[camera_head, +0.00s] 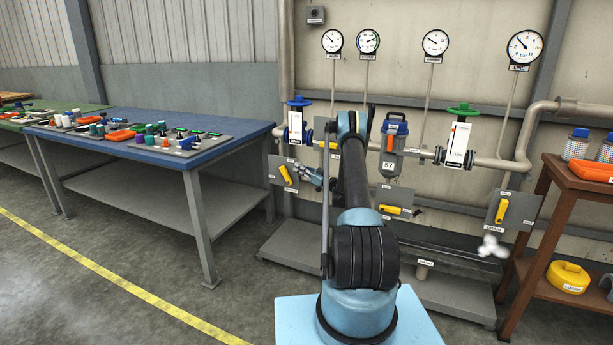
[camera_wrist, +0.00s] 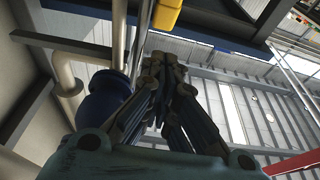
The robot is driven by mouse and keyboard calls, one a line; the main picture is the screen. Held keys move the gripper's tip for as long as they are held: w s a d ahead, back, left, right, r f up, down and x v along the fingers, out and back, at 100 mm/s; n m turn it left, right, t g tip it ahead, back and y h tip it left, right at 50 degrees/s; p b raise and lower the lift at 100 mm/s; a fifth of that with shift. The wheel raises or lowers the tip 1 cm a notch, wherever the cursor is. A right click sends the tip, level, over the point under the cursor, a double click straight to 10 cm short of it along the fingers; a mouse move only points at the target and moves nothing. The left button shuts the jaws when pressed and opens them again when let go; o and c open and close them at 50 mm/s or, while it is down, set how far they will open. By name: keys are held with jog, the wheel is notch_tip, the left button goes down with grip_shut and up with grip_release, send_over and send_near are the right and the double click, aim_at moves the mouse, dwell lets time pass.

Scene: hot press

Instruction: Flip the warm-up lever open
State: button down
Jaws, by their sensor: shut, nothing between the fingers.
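Several yellow levers sit on grey plates along the wall pipework, and their labels are too small to read, so I cannot tell which is the warm-up lever. The left lever (camera_head: 286,175) is tilted. The middle lever (camera_head: 397,210) lies nearly level. The right lever (camera_head: 501,211) stands nearly upright. Another lever (camera_head: 329,145) is partly hidden behind my arm. My gripper (camera_head: 318,180) is just right of the left lever, shut and empty, apparently apart from it. In the wrist view my shut fingers (camera_wrist: 163,70) point up towards a yellow part (camera_wrist: 167,14), probably a lever.
A blue-topped table (camera_head: 240,130) with small parts stands left. A brown shelf (camera_head: 545,215) stands right. White vapour (camera_head: 490,246) shows below the right lever. A blue-wheeled valve (camera_head: 298,122) and a green-wheeled valve (camera_head: 457,140) sit on the pipe. The floor at left is clear.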

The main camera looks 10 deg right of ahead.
aim_at(291, 170)
jog(key=shift+w+a+f, duration=0.3)
jog(key=shift+w+a, duration=0.1)
jog(key=shift+a, duration=0.25)
jog(key=shift+w+a+f, duration=0.25)
jog(key=shift+w+a, duration=0.1)
jog(key=shift+a, duration=0.25)
jog(key=shift+w+a+f, duration=0.3)
jog(key=shift+w+a, duration=0.1)
jog(key=shift+a, duration=0.25)
